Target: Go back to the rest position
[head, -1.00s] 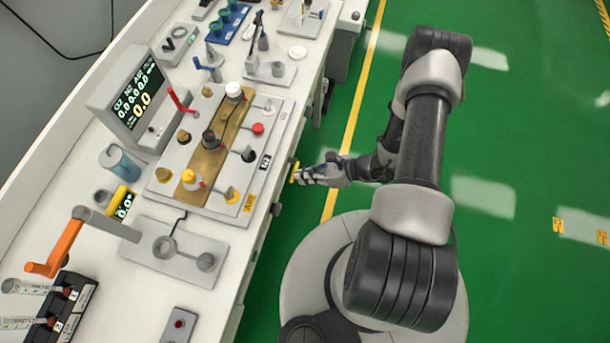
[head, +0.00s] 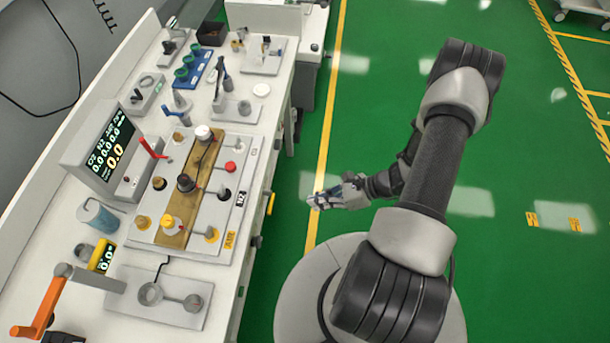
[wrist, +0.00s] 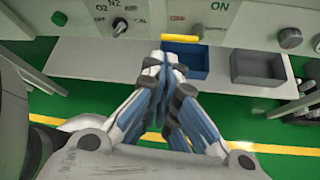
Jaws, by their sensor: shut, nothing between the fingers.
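My gripper (head: 318,201) is shut and empty in the head view. It is held over the green floor, to the right of the cart's front edge and clear of it. In the wrist view its closed fingers (wrist: 168,75) point at the cart front, just below a yellow handle (wrist: 194,38). My arm is bent, with the elbow at the upper right and the forearm reaching back left toward the cart.
The long white cart (head: 262,90) fills the left side, with a gas panel (head: 205,190), a display (head: 112,150) and a blue rack (head: 193,72) on top. In the wrist view, an open blue bin (wrist: 187,60) and a grey bin (wrist: 257,66) show. Green floor (head: 530,130) lies free at right.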

